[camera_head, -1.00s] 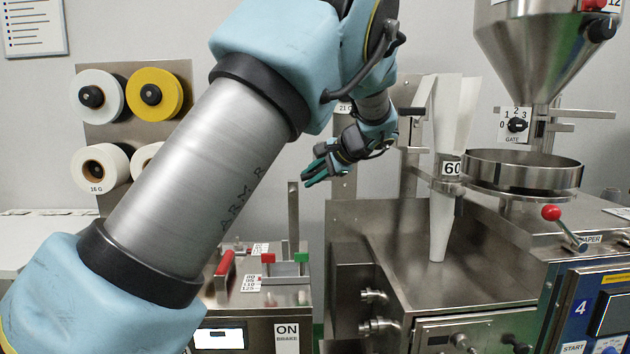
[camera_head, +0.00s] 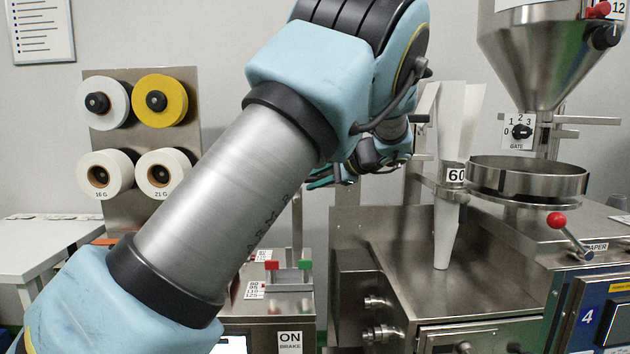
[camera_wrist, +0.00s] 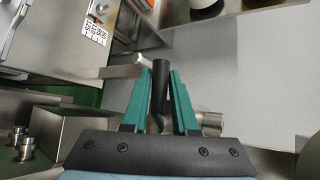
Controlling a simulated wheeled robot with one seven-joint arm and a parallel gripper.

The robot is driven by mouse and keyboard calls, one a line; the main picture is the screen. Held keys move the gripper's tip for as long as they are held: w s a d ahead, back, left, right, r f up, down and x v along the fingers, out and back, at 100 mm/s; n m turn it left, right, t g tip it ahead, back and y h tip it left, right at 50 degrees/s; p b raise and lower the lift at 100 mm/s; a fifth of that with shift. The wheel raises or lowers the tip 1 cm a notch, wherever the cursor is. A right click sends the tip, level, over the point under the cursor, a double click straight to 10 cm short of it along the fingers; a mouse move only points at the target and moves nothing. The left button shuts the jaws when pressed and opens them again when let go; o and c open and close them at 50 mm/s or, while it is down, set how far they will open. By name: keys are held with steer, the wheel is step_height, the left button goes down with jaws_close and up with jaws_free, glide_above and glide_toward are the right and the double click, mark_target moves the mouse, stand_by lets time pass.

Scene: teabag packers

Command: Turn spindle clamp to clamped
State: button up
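In the wrist view my gripper (camera_wrist: 162,78) has its two green fingers apart, on either side of a dark upright cylinder (camera_wrist: 160,74) that looks like a handle. I cannot tell whether the fingers touch it. A pale metal rod (camera_wrist: 125,71) lies just left of it. No label marks the spindle clamp, so I cannot tell whether this is its handle or how it is set. In the head view my gripper (camera_head: 322,178) is mostly hidden behind my arm; only green finger parts show.
A panel (camera_head: 142,205) with white and yellow rolls (camera_head: 160,101) stands at the left. A steel machine with a hopper (camera_head: 553,45), a paper-covered forming tube (camera_head: 447,232) and a red-knobbed lever (camera_head: 556,220) stands at the right. A low brake unit (camera_head: 266,312) sits between.

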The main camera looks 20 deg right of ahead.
steer(key=o, duration=0.4)
steer(key=b+v, duration=0.3)
steer(key=v, duration=0.7)
steer(key=shift+s+d+r, duration=0.15)
steer(key=shift+s+r, duration=0.1)
steer(key=shift+s, duration=0.05)
